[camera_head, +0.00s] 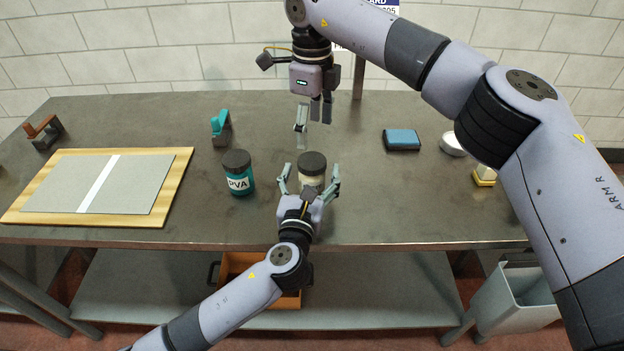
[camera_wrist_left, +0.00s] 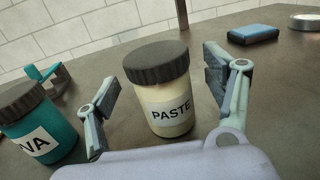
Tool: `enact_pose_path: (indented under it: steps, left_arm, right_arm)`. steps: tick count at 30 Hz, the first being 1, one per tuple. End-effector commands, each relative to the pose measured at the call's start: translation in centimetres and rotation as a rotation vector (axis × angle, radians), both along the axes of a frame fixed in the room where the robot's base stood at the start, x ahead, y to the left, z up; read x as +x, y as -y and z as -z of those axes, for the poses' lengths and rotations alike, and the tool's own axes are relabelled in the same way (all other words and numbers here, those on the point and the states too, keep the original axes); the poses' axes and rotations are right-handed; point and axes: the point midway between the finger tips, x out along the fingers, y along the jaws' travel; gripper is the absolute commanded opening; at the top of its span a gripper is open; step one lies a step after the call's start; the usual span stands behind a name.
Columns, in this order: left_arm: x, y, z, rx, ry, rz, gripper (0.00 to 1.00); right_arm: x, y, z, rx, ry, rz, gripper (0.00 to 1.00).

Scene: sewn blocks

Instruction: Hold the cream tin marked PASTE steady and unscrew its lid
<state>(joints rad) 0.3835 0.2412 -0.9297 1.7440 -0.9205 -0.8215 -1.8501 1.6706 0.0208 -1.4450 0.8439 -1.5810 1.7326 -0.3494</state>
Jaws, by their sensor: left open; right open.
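The cream tin (camera_head: 311,178) stands upright on the bench, with its dark ribbed lid (camera_head: 312,163) on top. In the left wrist view the tin (camera_wrist_left: 163,97) shows its PASTE label, and the lid (camera_wrist_left: 155,62) sits on it. My left gripper (camera_head: 308,178) is open at the front of the tin, with a finger on each side. In the left wrist view gaps show between the fingers (camera_wrist_left: 165,100) and the tin. My right gripper (camera_head: 313,116) is open and empty above and behind the tin, pointing down.
A teal PVA jar (camera_head: 239,180) with a dark lid stands just left of the tin. A teal-handled tool (camera_head: 221,130) is behind it. A wooden board (camera_head: 170,190) lies at left. A blue block (camera_head: 402,140) and a round metal dish (camera_head: 453,144) are at right.

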Motion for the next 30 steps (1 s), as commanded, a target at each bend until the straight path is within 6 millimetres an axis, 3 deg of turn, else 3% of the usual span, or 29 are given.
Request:
enact_pose_path:
  steps: [6, 16, 30]
  left_arm:
    - [2.0, 0.3, 0.0, 0.001, 0.001, -0.001, 0.76]
    - [2.3, 0.4, 0.0, 0.0, 0.0, 0.0, 0.76]
    - [2.3, 0.4, 0.0, 0.0, 0.0, 0.0, 0.45]
  right_arm:
    - [0.0, 0.0, 0.0, 0.0, 0.0, 0.0, 0.69]
    - [0.0, 0.0, 0.0, 0.0, 0.0, 0.0, 0.69]
    - [0.0, 0.0, 0.0, 0.0, 0.0, 0.0, 0.69]
